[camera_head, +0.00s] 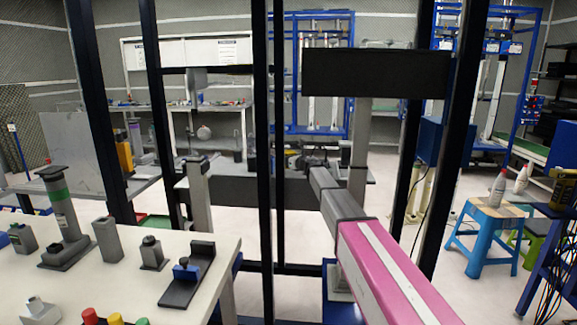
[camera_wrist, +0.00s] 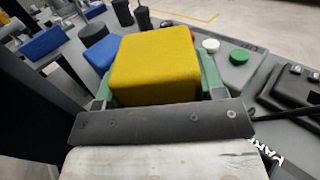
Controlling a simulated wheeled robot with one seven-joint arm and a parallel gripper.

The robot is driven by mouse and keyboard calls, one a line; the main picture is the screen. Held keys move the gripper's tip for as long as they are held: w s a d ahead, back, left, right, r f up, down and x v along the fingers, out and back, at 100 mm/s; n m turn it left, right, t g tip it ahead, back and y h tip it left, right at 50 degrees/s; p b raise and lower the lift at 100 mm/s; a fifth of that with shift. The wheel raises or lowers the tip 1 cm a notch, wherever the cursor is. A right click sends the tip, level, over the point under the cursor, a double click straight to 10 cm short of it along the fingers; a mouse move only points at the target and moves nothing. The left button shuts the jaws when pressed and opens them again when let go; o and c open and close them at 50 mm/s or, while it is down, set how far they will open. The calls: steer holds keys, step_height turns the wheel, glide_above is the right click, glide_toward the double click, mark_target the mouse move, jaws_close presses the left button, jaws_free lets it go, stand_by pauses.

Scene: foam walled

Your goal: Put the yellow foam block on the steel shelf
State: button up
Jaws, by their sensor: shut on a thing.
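The yellow foam block (camera_wrist: 155,68) fills the middle of the wrist view. My gripper (camera_wrist: 158,82) is shut on it, with green fingers on its left and right sides. The block's underside is hidden, so I cannot tell whether it touches the grey surface (camera_wrist: 275,140) below. In the head view my pink and grey arm reaches away from me past dark posts; the block cannot be made out there. I cannot tell for sure which surface is the steel shelf.
Around the block are a blue block (camera_wrist: 100,52), a white disc (camera_wrist: 211,45), a green disc (camera_wrist: 239,56) and a black case (camera_wrist: 290,95). Dark upright posts (camera_head: 263,130) stand near my arm. A white table (camera_head: 120,285) with several fixtures is at left, a blue stool (camera_head: 490,220) at right.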

steer(key=shift+f, duration=1.6)
steer(key=o, duration=0.7)
steer(key=shift+f, duration=0.1)
steer(key=shift+s+d, duration=0.1)
steer(key=shift+s, duration=0.05)
steer(key=v, duration=1.1)
steer(key=shift+s+d, duration=0.2)
steer(key=shift+d, duration=0.05)
